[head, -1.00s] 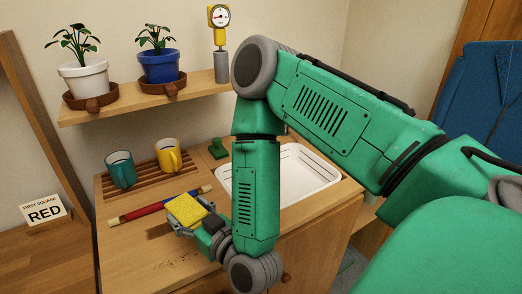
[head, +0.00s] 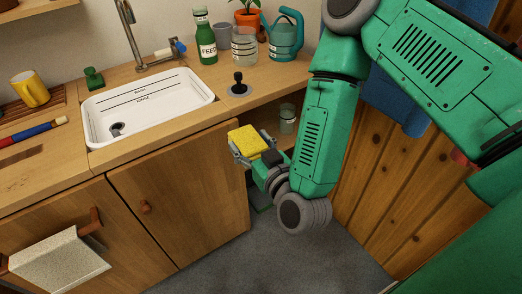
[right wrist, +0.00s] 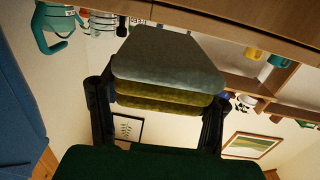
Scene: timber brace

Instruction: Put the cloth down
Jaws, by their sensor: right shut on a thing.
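A pale cloth (head: 60,262) hangs over a wooden rail on the cabinet front at the lower left. My left gripper is out of view.
A white sink tray (head: 150,100) is set in the wooden counter (head: 40,175). A glass (head: 287,118) stands in the open bay. Grey floor (head: 235,265) lies clear below.

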